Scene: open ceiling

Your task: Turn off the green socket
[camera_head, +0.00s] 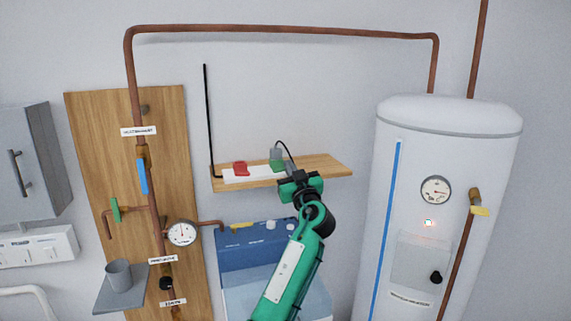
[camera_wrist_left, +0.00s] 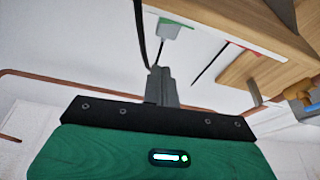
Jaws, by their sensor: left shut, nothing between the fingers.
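The green socket (camera_head: 277,164) sits at the right end of a white power strip (camera_head: 255,174) on the wooden shelf (camera_head: 325,164). A grey plug (camera_head: 276,153) with a black cable stands in it. In the left wrist view the green socket (camera_wrist_left: 176,23) shows past the fingertips, near the top edge. My left gripper (camera_head: 299,175) is just right of the socket, at the shelf's front. Its fingers (camera_wrist_left: 160,72) are shut and empty. Contact with the socket cannot be told. The socket's switch position is not clear. My right gripper is not in view.
A red socket (camera_head: 240,168) sits on the strip's left part. A wooden pipe board (camera_head: 90,150) with gauge and valves is at left, a white boiler (camera_head: 450,120) at right. A blue box (camera_head: 250,250) is below the shelf.

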